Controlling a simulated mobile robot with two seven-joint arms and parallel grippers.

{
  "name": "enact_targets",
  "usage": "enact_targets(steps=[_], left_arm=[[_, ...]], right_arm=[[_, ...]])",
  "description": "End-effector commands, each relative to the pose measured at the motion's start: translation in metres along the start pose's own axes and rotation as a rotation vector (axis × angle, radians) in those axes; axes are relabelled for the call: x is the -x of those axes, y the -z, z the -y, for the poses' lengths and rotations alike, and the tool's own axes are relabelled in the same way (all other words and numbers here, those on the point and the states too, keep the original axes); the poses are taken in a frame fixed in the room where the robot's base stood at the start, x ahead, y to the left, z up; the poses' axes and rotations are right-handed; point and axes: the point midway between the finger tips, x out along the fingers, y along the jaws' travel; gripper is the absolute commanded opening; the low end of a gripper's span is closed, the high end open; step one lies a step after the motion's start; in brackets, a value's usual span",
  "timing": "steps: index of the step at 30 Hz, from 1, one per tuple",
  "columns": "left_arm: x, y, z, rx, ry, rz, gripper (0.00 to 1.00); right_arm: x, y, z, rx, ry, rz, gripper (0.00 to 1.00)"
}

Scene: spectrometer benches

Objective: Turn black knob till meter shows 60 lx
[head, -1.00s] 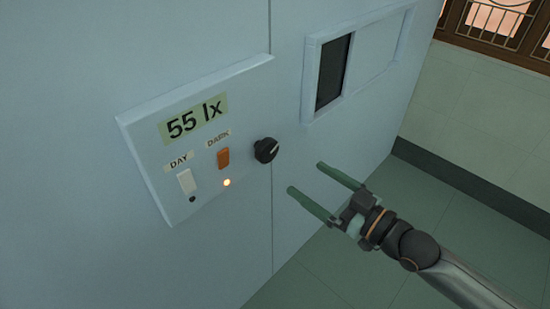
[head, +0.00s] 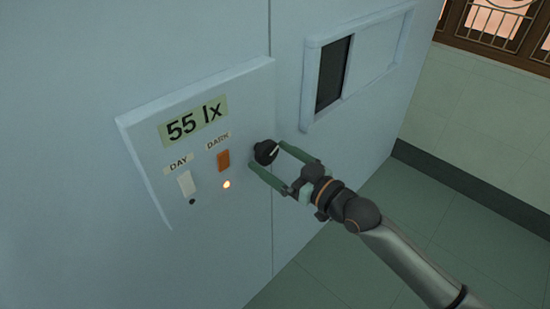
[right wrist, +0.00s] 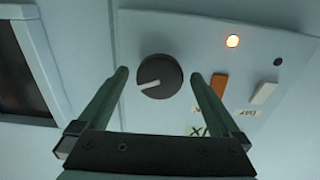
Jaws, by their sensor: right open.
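The black knob (head: 265,151) sits on the right part of the wall panel, with a pale pointer line on its face. The meter (head: 193,121) above the switches reads 55 lx. My right gripper (head: 266,156) is open, with its green fingers reaching to either side of the knob. In the right wrist view the knob (right wrist: 159,76) lies between the two fingertips (right wrist: 159,76), with a gap on each side. My left gripper is not in view.
An orange DARK switch (head: 223,161) and a white DAY switch (head: 186,184) are left of the knob. A lamp (head: 226,184) glows under DARK; the one under DAY (head: 192,201) is dark. A framed window (head: 334,72) is up and right. Floor at lower right is clear.

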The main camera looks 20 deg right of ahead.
Motion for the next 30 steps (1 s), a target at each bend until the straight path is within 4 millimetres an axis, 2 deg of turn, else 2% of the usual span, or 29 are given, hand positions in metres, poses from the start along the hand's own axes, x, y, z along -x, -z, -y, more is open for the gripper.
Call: enact_targets(steps=[5,26,30], left_arm=[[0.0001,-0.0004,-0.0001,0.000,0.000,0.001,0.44],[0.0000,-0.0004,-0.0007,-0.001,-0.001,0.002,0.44],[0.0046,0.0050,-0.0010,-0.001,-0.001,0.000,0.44]], right_arm=[[0.0001,0.0000,0.0001,0.000,0.000,0.000,0.98],[0.0004,-0.0001,0.0001,0.000,0.000,0.000,0.19],[0.0003,0.0026,-0.0001,0.039,0.001,0.002,0.18]])
